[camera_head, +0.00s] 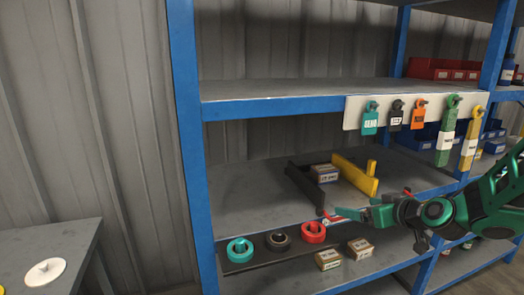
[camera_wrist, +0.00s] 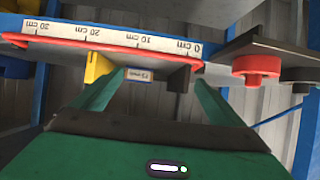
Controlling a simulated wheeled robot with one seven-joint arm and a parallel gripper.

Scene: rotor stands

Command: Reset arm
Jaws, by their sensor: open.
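My gripper (camera_head: 362,213) reaches in from the right in front of the blue-framed shelving in the head view. In the wrist view my gripper (camera_wrist: 155,95) has its two green fingers spread apart, with nothing held between them. Beyond them, a yellow part (camera_wrist: 97,68) and a small labelled box (camera_wrist: 139,75) show.
Teal (camera_head: 240,250), black (camera_head: 278,241) and red (camera_head: 313,232) rings sit on a dark strip. Two boxes (camera_head: 328,260) (camera_head: 360,248) lie nearby. Black (camera_head: 304,186) and yellow (camera_head: 354,176) bars flank another box (camera_head: 324,173). Tags hang from a white rail (camera_head: 352,112). A grey table (camera_head: 80,240) holds a white disc (camera_head: 45,272).

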